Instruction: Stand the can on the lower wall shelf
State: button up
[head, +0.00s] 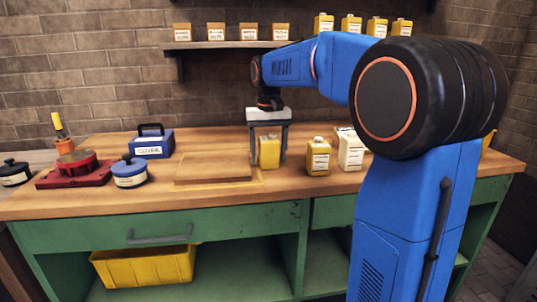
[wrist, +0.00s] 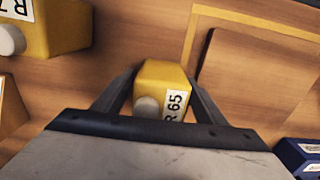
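A yellow can (head: 269,152) with a pale cap and a white label stands upright on the wooden workbench (head: 215,200). My gripper (head: 268,156) points down over it, one finger on each side. In the wrist view the same can (wrist: 160,88), with "R 65" readable on its label, sits between my fingers (wrist: 162,88). The fingers are spread wide, with a narrow gap showing beside the can, so the gripper looks open. The lower wall shelf (head: 218,45) is on the brick wall behind; my arm hides its right part.
Another yellow can (head: 318,157) and a white can (head: 350,150) stand to the right. Left are a wooden board (head: 213,172), a blue box (head: 152,142) and a blue-lidded tin (head: 129,172). Small boxes (head: 216,32) and yellow cans (head: 376,27) line the wall above.

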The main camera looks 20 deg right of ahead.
notch_tip(320, 180, up, 12)
jog(key=shift+r, duration=0.15)
dwell(0.5)
jog(key=shift+s, duration=0.1)
